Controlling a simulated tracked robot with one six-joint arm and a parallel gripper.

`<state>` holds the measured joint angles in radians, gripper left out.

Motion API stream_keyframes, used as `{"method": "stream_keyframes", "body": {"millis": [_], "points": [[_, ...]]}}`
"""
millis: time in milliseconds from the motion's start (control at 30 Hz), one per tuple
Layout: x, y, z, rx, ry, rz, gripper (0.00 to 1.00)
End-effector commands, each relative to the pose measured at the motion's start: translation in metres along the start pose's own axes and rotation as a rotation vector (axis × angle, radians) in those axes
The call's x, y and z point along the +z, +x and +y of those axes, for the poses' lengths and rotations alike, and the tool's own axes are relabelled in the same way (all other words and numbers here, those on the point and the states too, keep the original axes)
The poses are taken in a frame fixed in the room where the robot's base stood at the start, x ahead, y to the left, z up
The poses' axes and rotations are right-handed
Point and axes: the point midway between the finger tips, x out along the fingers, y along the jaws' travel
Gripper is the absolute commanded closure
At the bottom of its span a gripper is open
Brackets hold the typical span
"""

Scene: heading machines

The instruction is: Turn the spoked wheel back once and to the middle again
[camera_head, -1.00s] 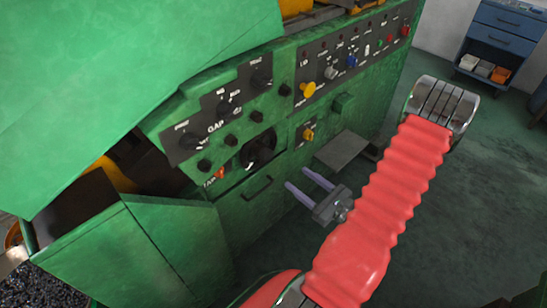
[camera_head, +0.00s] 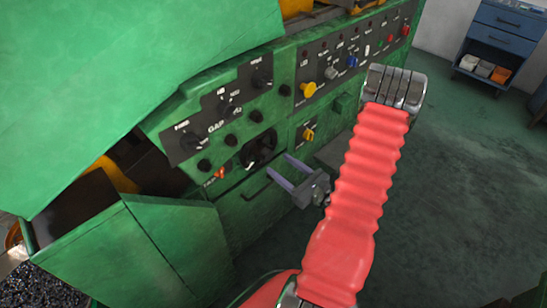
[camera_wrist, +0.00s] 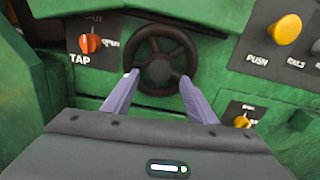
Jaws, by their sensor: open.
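The spoked wheel (camera_head: 259,149) is black and sits low on the green machine's front in the head view. In the wrist view the wheel (camera_wrist: 159,68) faces me in the upper middle, with its rim, spokes and hub showing. My gripper (camera_head: 279,163) is open, its two pale fingers pointing at the wheel from the lower right. In the wrist view the fingertips of my gripper (camera_wrist: 158,76) overlap the lower left and lower right of the rim. I cannot tell whether they touch it.
An orange TAP knob (camera_wrist: 90,43) is left of the wheel. A yellow PUSH button (camera_wrist: 285,29) and a smaller yellow knob (camera_wrist: 242,122) are to the right. A drawer-like handle (camera_head: 256,189) is below the wheel. Open floor (camera_head: 450,200) lies right of the machine.

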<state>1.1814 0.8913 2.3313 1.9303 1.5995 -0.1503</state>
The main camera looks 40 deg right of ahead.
Motion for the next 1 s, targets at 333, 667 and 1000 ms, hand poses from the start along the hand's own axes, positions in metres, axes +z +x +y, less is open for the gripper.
{"method": "stream_keyframes", "body": {"millis": [333,667,1000], "points": [[0.000,0.041,0.001,0.002,-0.001,0.000,0.48],[0.000,0.055,0.000,0.000,0.000,0.000,0.48],[0.000,0.054,0.000,-0.001,0.000,0.000,0.58]]}}
